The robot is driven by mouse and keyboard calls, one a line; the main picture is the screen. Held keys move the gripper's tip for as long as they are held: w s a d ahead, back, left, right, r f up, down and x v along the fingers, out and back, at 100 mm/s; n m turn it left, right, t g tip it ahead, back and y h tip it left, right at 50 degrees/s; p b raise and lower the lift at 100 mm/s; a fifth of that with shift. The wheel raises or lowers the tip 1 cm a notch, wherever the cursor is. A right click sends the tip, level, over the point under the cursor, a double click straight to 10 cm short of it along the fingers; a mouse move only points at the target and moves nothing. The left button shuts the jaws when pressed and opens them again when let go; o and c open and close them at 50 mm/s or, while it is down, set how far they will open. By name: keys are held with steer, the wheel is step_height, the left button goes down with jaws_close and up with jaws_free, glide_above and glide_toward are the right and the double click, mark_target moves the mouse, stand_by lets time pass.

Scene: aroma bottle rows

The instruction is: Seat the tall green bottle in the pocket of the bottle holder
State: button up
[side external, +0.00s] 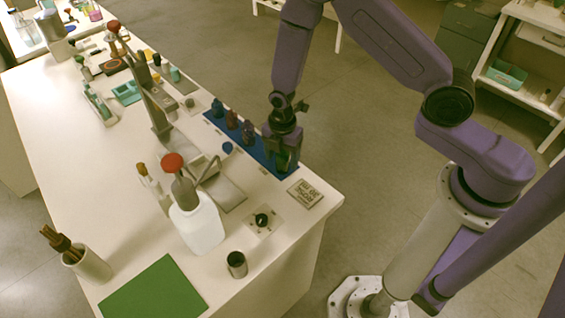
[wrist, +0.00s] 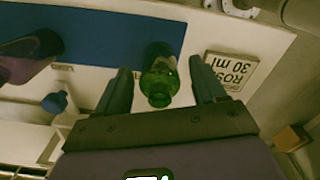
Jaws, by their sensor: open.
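The green bottle (wrist: 160,84) shows in the wrist view between the two fingers of my gripper (wrist: 160,65), with a gap on each side. My gripper is open and not closed on it. The bottle stands at the end of the blue bottle holder (wrist: 95,22); I cannot tell how deep its base sits in the pocket. In the side view my gripper (side external: 286,162) is over the near right end of the holder (side external: 213,118), and its fingers largely hide the green bottle.
Several other bottles, including a dark one (side external: 248,133), stand along the holder. A label plate (side external: 304,194) lies just beyond its end, near the table edge. A blue knob-like object (side external: 227,148) is beside the holder. A white pump bottle (side external: 198,225) stands in front.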

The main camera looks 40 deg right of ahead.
steer(key=shift+f, duration=0.1)
steer(key=c, duration=1.2)
steer(key=shift+r, duration=0.6)
step_height(320, 180, up, 2)
steer(key=s+d+r, duration=0.1)
steer(key=s+r, duration=0.2)
steer(key=s, duration=0.1)
steer(key=s+d+r, duration=0.1)
steer(key=s+r, duration=0.2)
steer(key=s, duration=0.2)
steer(key=s+d+r, duration=0.1)
steer(key=s+r, duration=0.2)
steer(key=s, duration=0.1)
steer(key=shift+s+d+r, duration=0.15)
steer(key=shift+d+r, duration=0.1)
steer(key=shift+r, duration=0.15)
